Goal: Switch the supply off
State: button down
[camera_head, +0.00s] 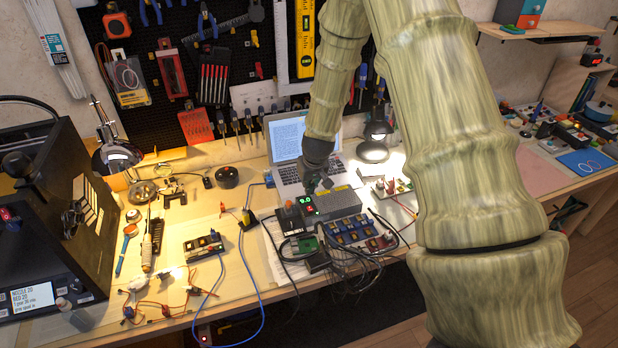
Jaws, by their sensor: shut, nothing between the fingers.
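The supply looks to be the grey box (338,203) with a dark front and a lit green display, on the workbench right of centre. Its switch is too small to make out. My gripper (318,188) points down just above and behind the display end of the box. It is dark, small in view and shut with nothing in it. I cannot tell whether the fingertips touch the box. My arm comes down from the top and covers part of the bench to the right.
An open laptop (289,140) stands behind the supply. Cables and small circuit boards (362,232) crowd its front. A lit lamp (374,150) stands behind right, and a pegboard (262,50) of tools rises at the back. A 3D printer (60,215) fills the left end.

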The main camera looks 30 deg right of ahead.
aim_at(308, 207)
notch_tip(308, 207, down, 4)
jog(key=shift+w+a+r+p, duration=0.1)
jog(key=shift+w+p, duration=0.05)
jog(key=shift+p, duration=0.55)
jog(key=shift+s+f+p, duration=0.35)
jog(key=shift+s+f, duration=0.2)
jog(key=shift+f, duration=0.1)
jog(key=shift+a+f, duration=0.1)
jog(key=shift+f, duration=0.25)
